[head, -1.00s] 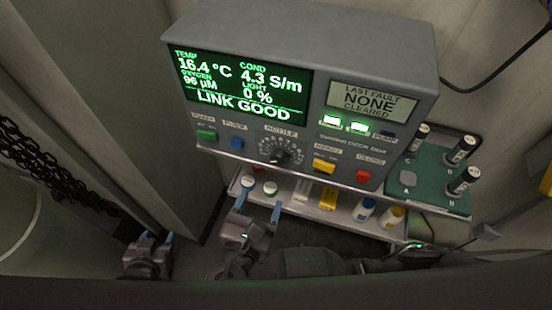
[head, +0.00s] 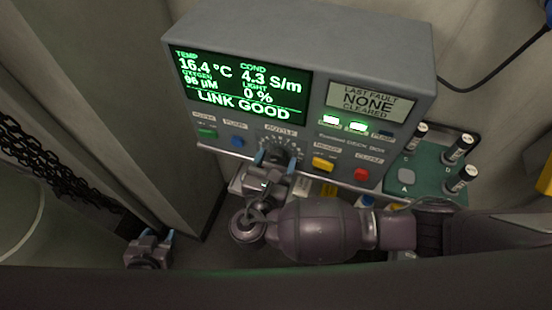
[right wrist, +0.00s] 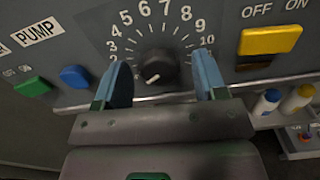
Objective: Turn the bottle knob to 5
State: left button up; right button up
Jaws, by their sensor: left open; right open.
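The bottle knob (right wrist: 157,66) is a dark round knob on the grey panel, inside a printed scale with numbers up to 10. Its white pointer line points down and to the left, well away from the 5 at the upper left. In the head view the knob (head: 278,151) is partly hidden by my right gripper (head: 276,159). My right gripper is open, with one blue finger on each side of the knob; I cannot tell if they touch it. My left gripper (head: 153,237) is open and empty at the lower left, away from the panel.
Near the knob are a green button (right wrist: 32,87), a blue button (right wrist: 75,77) and a yellow switch (right wrist: 270,40). A red button (head: 361,174) is further right. A green rack (head: 432,165) with several black-capped vials stands at the right. Small bottles (right wrist: 266,102) sit on a shelf below.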

jog(key=c, duration=0.9)
